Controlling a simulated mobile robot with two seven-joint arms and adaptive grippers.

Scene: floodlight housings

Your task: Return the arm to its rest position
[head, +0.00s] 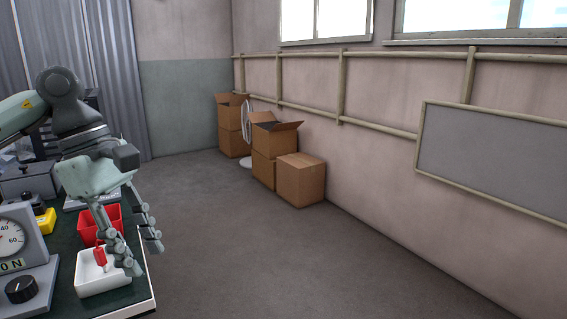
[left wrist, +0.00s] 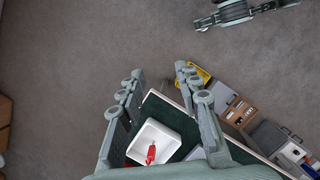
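My left gripper (head: 144,257) hangs in the head view over the right edge of the dark green work table (head: 141,283). It also shows in the left wrist view (left wrist: 160,74), with its two fingers spread wide apart and nothing between the tips. It is open and empty. In the left wrist view, a grey-green part of my other arm (left wrist: 245,12) shows at the top right over the floor. Whether its fingers are open or shut does not show.
A white tray (head: 92,284) with a red item (head: 100,257) in it stands on the table below the gripper. A red bin (head: 86,226), a yellow item (head: 46,221) and a dial gauge (head: 14,241) are close by. Cardboard boxes (head: 301,181) stand by the wall; the floor between is clear.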

